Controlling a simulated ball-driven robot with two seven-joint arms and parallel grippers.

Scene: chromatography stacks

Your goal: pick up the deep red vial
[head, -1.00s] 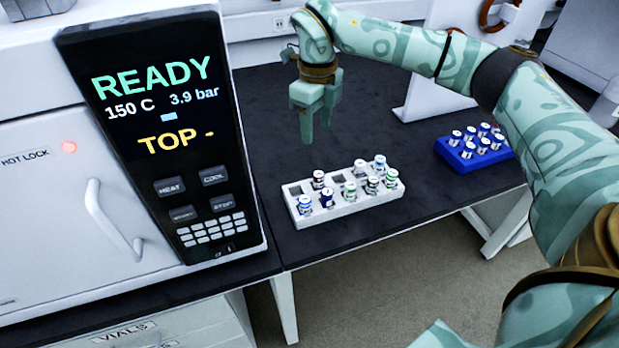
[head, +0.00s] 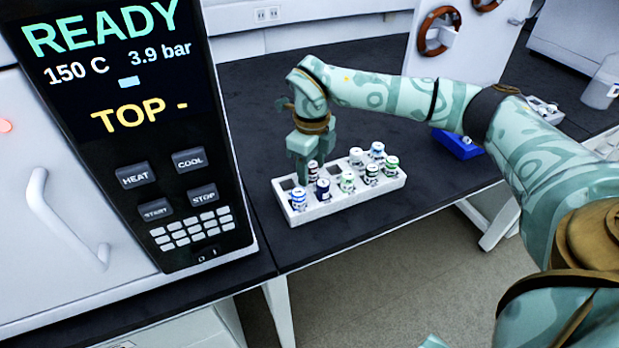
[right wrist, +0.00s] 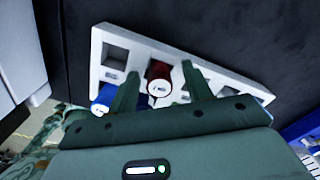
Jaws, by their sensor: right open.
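The deep red vial (right wrist: 159,80), with a white label on its cap, stands in a slot of the white rack and lies between my fingers in the right wrist view. In the head view it is the dark reddish vial (head: 313,169) just beside the fingers, partly hidden by them. My right gripper (head: 303,172) is open, pointing down over the back left part of the white rack (head: 345,206). Its two fingers (right wrist: 160,86) are apart, one on each side of the vial in the right wrist view. My left gripper is not in view.
Blue-capped vials (head: 299,198) (head: 322,189) and green-capped vials (head: 347,181) (head: 391,165) stand close by in the same rack. An empty slot (right wrist: 115,54) shows at its corner. The control panel (head: 135,140) rises at left. A blue rack (head: 457,145) is partly behind my arm.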

